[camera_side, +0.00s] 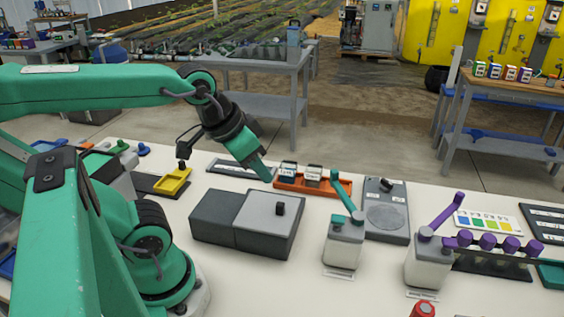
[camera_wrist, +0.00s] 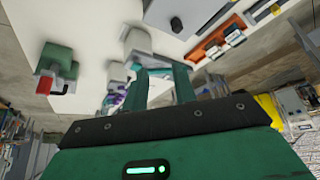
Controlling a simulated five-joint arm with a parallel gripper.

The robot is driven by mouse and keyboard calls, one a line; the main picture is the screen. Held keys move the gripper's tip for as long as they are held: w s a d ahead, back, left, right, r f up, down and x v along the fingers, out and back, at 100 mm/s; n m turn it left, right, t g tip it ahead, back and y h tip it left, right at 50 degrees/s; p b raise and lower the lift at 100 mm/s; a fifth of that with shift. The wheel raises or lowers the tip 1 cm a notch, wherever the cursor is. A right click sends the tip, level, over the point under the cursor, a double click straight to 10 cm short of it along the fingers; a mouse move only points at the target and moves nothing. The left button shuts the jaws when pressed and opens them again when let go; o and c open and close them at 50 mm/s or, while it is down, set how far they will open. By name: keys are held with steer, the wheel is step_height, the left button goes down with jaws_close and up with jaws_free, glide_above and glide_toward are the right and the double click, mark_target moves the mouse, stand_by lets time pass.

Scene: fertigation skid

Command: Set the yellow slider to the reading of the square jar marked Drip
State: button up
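A yellow piece (camera_side: 172,183), which looks like the yellow slider, sits on a dark plate (camera_side: 143,184) left of my gripper in the side view. No scale reading on it is legible. Square jars with pale fronts, a left one (camera_side: 288,170) and a right one (camera_side: 312,174), stand in an orange tray (camera_side: 342,188). They also show in the wrist view, one (camera_wrist: 214,52) beside the other (camera_wrist: 234,38). Their markings are too small to read, so I cannot tell which is Drip. My gripper (camera_side: 266,176) hangs left of the jars, its fingers (camera_wrist: 161,72) apart and nothing visible between them.
A grey box (camera_side: 268,219) with a black knob stands in front of my gripper. Right of it are a teal-lever unit (camera_side: 344,243), a grey panel (camera_side: 386,217) and a purple-lever unit (camera_side: 428,262). Bare white tabletop (camera_side: 303,286) shows at the front.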

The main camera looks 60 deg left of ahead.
steer(key=shift+o, duration=1)
steer(key=shift+w+a, duration=0.1)
steer(key=shift+w, duration=0.1)
steer(key=w+a+f+n+g+y, duration=0.1)
steer(key=w+a+n+g, duration=0.1)
steer(key=w+a, duration=0.5)
steer(key=w+a+f+n+g, duration=0.1)
steer(key=w+a+n, duration=0.2)
steer(key=w+a, duration=0.4)
steer(key=a+f+n+g, duration=0.1)
steer(key=a+f, duration=0.3)
steer(key=a, duration=0.2)
steer(key=a+f+n, duration=0.1)
steer(key=a+f, duration=0.3)
steer(key=a, duration=0.3)
steer(key=w+a+f+n+g+h, duration=0.1)
steer(key=a+f+n, duration=0.1)
steer(key=a+f, duration=0.2)
steer(key=shift+a+f+g, duration=0.2)
steer(key=shift+a+g, duration=0.1)
steer(key=shift+a, duration=1.4)
steer(key=shift+a+f, duration=0.15)
steer(key=shift+a, duration=0.05)
steer(key=shift+f, duration=0.1)
